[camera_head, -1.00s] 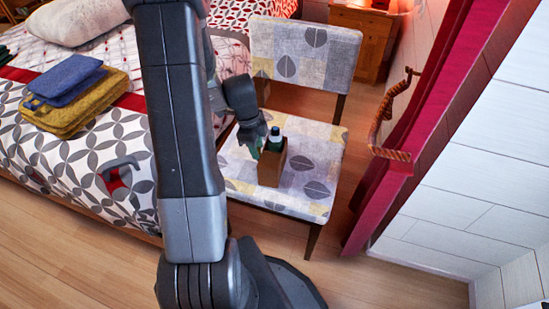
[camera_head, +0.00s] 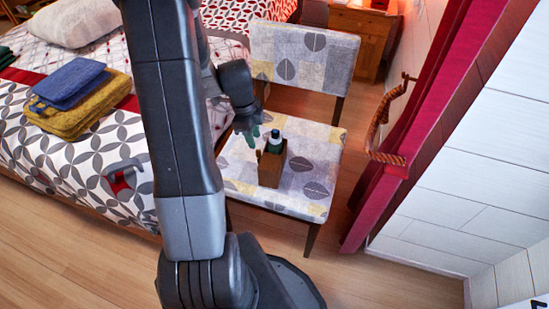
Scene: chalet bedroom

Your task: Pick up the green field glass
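My gripper (camera_head: 250,136) is small in view, just above the chair seat and up and left of a small brown wooden box. Green shows at its fingertips; I cannot tell whether this is the fingers themselves or a green field glass held between them. A dark green bottle-like thing with a pale band (camera_head: 275,143) stands upright in the brown box (camera_head: 270,172). I cannot make out a field glass for certain anywhere else. My arm hides part of the chair and bed.
The box stands on the patterned chair seat (camera_head: 307,190). The chair's backrest (camera_head: 303,57) rises behind. A bed (camera_head: 75,150) with folded blue (camera_head: 68,84) and mustard (camera_head: 76,118) cloths is at left. A red curtain (camera_head: 405,155) and white wall are at right.

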